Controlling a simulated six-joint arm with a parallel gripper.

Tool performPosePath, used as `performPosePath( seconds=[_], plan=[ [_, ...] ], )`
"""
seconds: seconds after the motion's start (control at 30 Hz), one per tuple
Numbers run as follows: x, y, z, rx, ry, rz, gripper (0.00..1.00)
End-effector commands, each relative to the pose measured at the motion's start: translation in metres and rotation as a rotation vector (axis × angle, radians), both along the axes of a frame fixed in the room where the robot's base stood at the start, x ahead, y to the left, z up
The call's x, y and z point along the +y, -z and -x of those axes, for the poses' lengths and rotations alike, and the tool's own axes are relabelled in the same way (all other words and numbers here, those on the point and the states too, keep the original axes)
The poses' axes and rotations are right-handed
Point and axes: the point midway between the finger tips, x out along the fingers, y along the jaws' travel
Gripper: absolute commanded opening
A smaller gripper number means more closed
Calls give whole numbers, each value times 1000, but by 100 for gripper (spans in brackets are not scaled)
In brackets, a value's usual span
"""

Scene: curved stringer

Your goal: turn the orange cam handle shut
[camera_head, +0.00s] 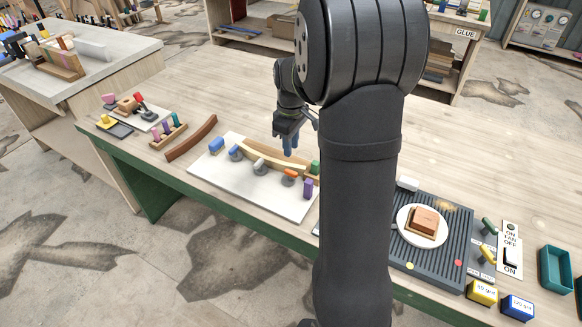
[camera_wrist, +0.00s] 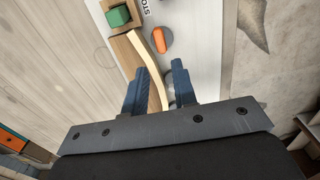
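The orange cam handle (camera_head: 290,174) sits on the white board (camera_head: 222,180), beside a pale curved strip (camera_head: 262,155) and its brown wooden form. In the wrist view the orange handle (camera_wrist: 161,40) lies beyond my fingertips, just right of the pale strip (camera_wrist: 150,57). My gripper (camera_head: 290,148) is above the back of the form, with its blue fingers pointing down. In the wrist view my gripper (camera_wrist: 158,85) is open, with nothing clearly held between the fingers. A green block (camera_wrist: 118,16) is at the form's end. My arm hides the board's right side in the head view.
Right of my arm is a ribbed dark plate (camera_head: 440,256) with a sanding block. The bench behind is mostly clear.

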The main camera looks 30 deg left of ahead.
Motion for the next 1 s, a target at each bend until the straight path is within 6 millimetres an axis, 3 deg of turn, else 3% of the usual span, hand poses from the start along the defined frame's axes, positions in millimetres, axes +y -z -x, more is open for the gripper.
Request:
performPosePath(
  seconds=[0.2,0.4,0.6,0.87,1.0],
  plan=[
    [0,49,0,3,1,2,25],
    [0,79,0,1,1,1,25],
    [0,92,0,0,1,0,25],
    [0,93,0,-1,1,0,25],
    [0,93,0,0,1,0,0]
  ],
)
